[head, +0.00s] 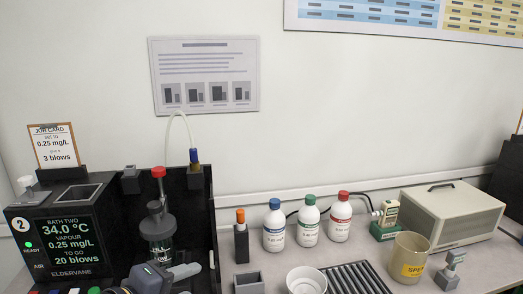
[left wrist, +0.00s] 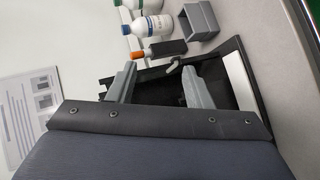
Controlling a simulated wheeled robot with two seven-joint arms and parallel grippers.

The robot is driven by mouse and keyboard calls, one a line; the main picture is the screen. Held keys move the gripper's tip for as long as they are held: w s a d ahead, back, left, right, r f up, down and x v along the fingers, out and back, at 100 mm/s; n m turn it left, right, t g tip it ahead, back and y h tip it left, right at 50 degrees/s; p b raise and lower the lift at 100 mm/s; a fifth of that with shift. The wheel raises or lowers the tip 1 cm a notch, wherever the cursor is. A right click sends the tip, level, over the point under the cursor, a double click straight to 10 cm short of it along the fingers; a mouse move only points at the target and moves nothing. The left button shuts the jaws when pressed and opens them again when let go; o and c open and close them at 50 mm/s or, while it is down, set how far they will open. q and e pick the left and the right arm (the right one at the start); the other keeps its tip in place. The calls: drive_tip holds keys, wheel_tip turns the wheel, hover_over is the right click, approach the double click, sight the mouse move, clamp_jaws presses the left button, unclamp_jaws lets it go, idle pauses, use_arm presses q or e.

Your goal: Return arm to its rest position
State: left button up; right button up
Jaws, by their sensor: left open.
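My left gripper (left wrist: 158,72) is open, with two grey fingers spread apart in the left wrist view. Nothing is held between them. Behind the fingers is the black-walled housing (head: 201,205), with a small green-grey piece (left wrist: 174,66) in it. In the head view, a dark body with grey finger-like parts shows at the bottom edge, low in front of the housing; it looks like my left gripper, partly cut off. My right arm and gripper are in neither view.
The bath unit (head: 70,240) stands at left, with a red-topped bottle (head: 158,215). To its right are an orange-topped item (head: 241,235), three capped bottles (head: 308,222), a white bowl (head: 306,281), a ribbed tray (head: 352,281), a beige cup (head: 408,258) and a cream box (head: 448,215).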

use_arm(q)
drive_tip(key=s+a+f+m+g+y, duration=0.2)
drive_tip(key=s+a+f+m+g, duration=0.15)
drive_tip(key=s+f, duration=0.3)
drive_tip(key=s+a+f+m+g+y, duration=0.1)
drive_tip(key=s+a+f+m+g, duration=0.15)
drive_tip(key=s+f+m, duration=0.35)
wheel_tip(320, 180, up, 15)
drive_tip(key=s+p, duration=0.2)
drive_tip(key=p, duration=1.2)
drive_tip(key=shift+s+a+n, duration=0.25)
drive_tip(key=shift+a+n, duration=0.05)
drive_tip(key=shift+n, duration=0.15)
